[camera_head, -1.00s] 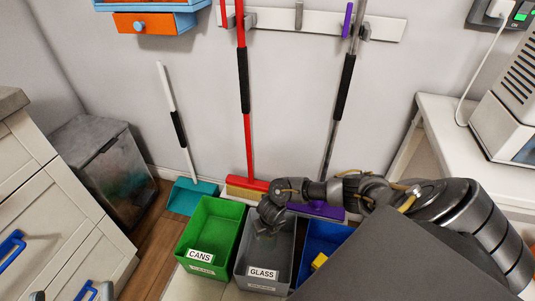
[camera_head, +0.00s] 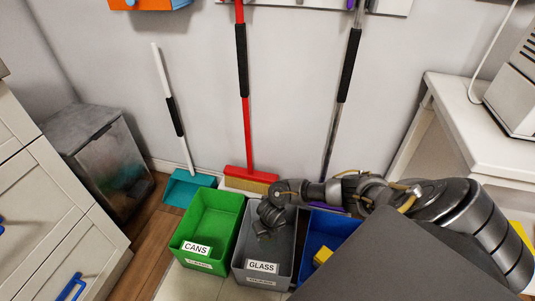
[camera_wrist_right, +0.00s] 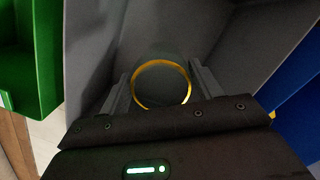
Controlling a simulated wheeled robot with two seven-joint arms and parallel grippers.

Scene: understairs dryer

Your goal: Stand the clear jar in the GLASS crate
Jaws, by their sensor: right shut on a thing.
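The grey GLASS crate (camera_head: 262,281) stands between the green and blue crates in the head view. My right gripper (camera_head: 264,236) reaches down inside it. In the right wrist view the right gripper (camera_wrist_right: 160,92) is shut on the clear jar (camera_wrist_right: 160,84), with one finger at each side. The jar shows from above as a round shape with a yellow-lit rim, within the grey walls. In the head view the jar can hardly be made out. Whether its base touches the crate floor is hidden. My left gripper is not in view.
The green CANS crate (camera_head: 205,222) stands left of the GLASS crate. The blue crate (camera_head: 320,245), with a yellow thing (camera_head: 322,256) inside, stands right. A red broom (camera_head: 245,174) and a teal dustpan (camera_head: 187,188) are behind. A white table (camera_head: 470,135) is at right.

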